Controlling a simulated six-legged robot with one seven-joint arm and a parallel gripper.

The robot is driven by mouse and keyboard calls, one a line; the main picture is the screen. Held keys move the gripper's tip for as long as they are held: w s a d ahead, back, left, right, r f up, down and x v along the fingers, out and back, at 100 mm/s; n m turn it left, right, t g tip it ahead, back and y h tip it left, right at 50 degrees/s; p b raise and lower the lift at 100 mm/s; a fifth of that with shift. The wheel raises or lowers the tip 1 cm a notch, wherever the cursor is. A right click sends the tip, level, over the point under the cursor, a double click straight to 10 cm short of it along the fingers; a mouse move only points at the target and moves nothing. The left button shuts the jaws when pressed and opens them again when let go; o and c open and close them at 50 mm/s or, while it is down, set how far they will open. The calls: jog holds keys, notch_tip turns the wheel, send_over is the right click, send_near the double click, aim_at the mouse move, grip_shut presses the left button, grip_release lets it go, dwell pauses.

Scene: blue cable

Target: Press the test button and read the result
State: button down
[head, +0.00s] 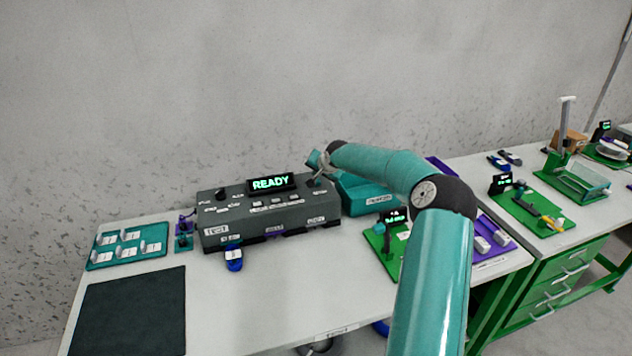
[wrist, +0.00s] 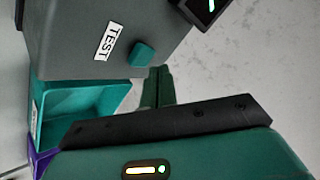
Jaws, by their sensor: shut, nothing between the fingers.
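The dark grey tester box (head: 270,216) stands at the back of the table in the head view. Its display (head: 270,183) reads "READY" in green. In the wrist view the box (wrist: 75,35) shows a "TEST" label (wrist: 109,41) beside a teal square button (wrist: 142,54). My gripper (wrist: 158,72) is shut and empty. Its fingertips appear just below the button in the wrist picture; I cannot tell whether they touch it. In the head view my gripper (head: 316,172) is at the right end of the box, and the button is hidden there.
A teal open bin (wrist: 75,105) is beside the box. A blue cable piece (head: 234,262) sits at the box's front. A teal card tray (head: 127,246) and a dark mat (head: 130,312) lie left. Green fixture boards (head: 530,215) are right. The front middle of the table is clear.

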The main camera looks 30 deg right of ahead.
jog(key=shift+f, duration=0.1)
jog(key=shift+f, duration=0.3)
jog(key=shift+f, duration=0.55)
dwell(1.0)
jog(key=shift+r, duration=0.95)
jog(key=shift+r, duration=2.5)
